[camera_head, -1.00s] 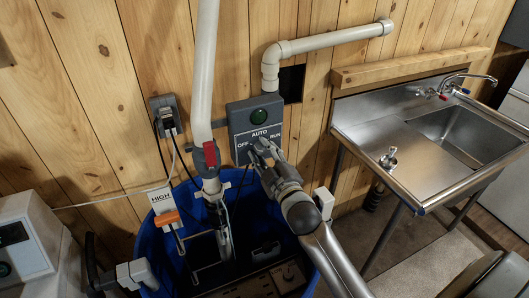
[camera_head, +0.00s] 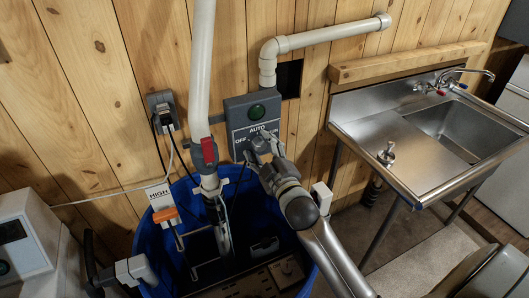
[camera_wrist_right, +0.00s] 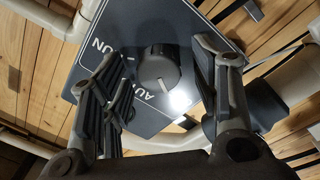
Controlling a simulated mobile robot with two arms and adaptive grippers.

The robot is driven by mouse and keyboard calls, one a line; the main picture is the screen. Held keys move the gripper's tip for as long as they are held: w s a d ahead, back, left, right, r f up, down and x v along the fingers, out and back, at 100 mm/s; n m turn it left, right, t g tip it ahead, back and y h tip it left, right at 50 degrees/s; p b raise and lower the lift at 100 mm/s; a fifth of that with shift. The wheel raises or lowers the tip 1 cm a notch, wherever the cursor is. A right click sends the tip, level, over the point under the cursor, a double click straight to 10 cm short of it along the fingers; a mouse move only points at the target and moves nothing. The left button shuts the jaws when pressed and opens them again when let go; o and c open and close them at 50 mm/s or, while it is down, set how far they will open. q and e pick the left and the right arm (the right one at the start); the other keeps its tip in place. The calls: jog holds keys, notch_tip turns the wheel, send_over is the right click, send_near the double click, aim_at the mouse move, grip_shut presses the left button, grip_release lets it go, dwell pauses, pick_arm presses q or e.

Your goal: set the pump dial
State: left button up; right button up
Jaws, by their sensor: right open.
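The grey pump control box (camera_head: 235,112) is on the plank wall in the head view, with a green light above a dial. Its OFF and AUTO labels show; my right gripper (camera_head: 262,147) covers the dial and the RUN side. In the right wrist view the dark round dial (camera_wrist_right: 158,66) is between the fingers of my open right gripper (camera_wrist_right: 158,58), one finger on each side. Finger contact is unclear. RUN is at upper left. My left gripper is not in view.
A white vertical pipe with a red-handled valve (camera_head: 208,150) stands just left of the box. A blue tub (camera_head: 150,240) is below. A grey pipe (camera_head: 330,38) runs above right. A steel sink (camera_head: 385,125) is at right, and an outlet with plugs (camera_head: 160,105) at left.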

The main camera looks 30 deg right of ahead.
jog(key=s+a, duration=0.1)
jog(key=s, duration=1.1)
jog(key=shift+f, duration=0.25)
